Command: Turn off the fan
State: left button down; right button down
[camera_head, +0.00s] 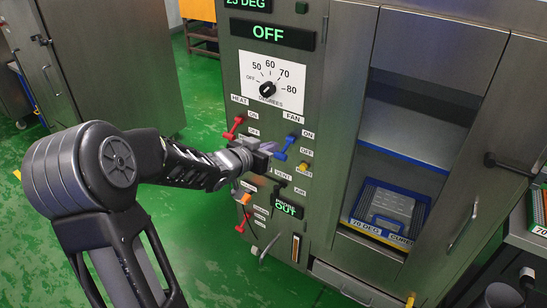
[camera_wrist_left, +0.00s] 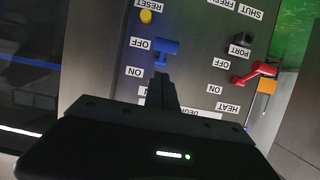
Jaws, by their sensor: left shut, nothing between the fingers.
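The fan lever (camera_head: 285,147) is blue and sits under the FAN label on the grey control panel (camera_head: 225,80). In the left wrist view the blue lever (camera_wrist_left: 166,48) shows just beyond the fingertips, its wide end about level with the OFF label (camera_wrist_left: 139,43). The ON label (camera_wrist_left: 134,71) lies nearer the fingers. My left gripper (camera_head: 271,151) is shut and empty, close beside the lever; I cannot tell whether it touches. In the left wrist view the closed fingers (camera_wrist_left: 161,82) point at the lever. My right gripper is not in view.
A red heat lever (camera_head: 233,127) stands left of the fan lever, and a yellow reset button (camera_head: 305,168) below it. A black dial (camera_head: 267,90) is above. A blue tray (camera_head: 366,222) sits in the open cabinet at right. Green floor (camera_head: 205,90) shows at left.

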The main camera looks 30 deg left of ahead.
aim_at(280, 154)
pick_arm(q)
jog(key=shift+w+f+b, duration=0.1)
jog(key=shift+w+f, duration=0.15)
jog(key=shift+f, duration=0.35)
jog(key=shift+w+f+b, duration=0.1)
jog(key=shift+w+f, duration=0.2)
jog(key=shift+f, duration=0.3)
jog(key=shift+w+f+b, duration=0.1)
jog(key=shift+w+f, duration=0.15)
jog(key=shift+f, duration=0.35)
notch_tip(280, 154, down, 2)
jog(key=shift+f+b, duration=0.25)
jog(key=shift+b, duration=0.65)
jog(key=shift+r, duration=0.2)
jog(key=shift+w+r+p, duration=0.25)
jog(key=shift+r+p, duration=0.4)
jog(key=shift+p, duration=0.05)
